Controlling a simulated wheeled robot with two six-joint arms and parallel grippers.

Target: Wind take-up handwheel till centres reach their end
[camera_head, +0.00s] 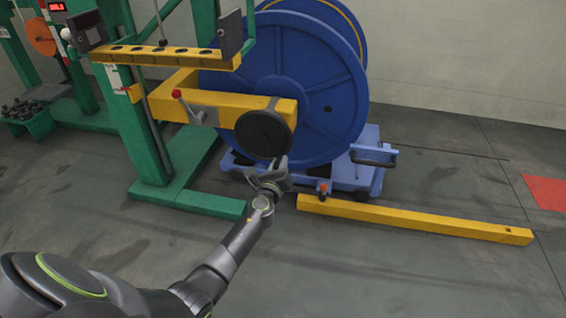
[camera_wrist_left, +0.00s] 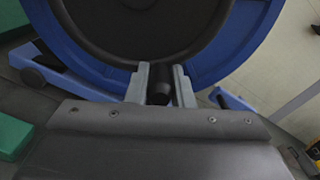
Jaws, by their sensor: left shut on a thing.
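The take-up handwheel (camera_head: 263,134) is a dark disc on the end of the yellow arm (camera_head: 225,107) of the green stand, in front of the blue reel (camera_head: 310,90). In the left wrist view the handwheel (camera_wrist_left: 135,25) fills the top. My left gripper (camera_head: 277,166) is at the wheel's lower rim. Its fingers (camera_wrist_left: 160,85) are shut on a short dark handle (camera_wrist_left: 160,92) at the bottom of the wheel. The centres are hidden behind the arm and the wheel. My right gripper is out of view.
A blue wheeled cradle (camera_head: 345,178) stands under the reel. A yellow floor beam (camera_head: 420,220) runs right from near my gripper. The green stand's foot (camera_head: 190,199) is at the left. Floor at the front right is clear.

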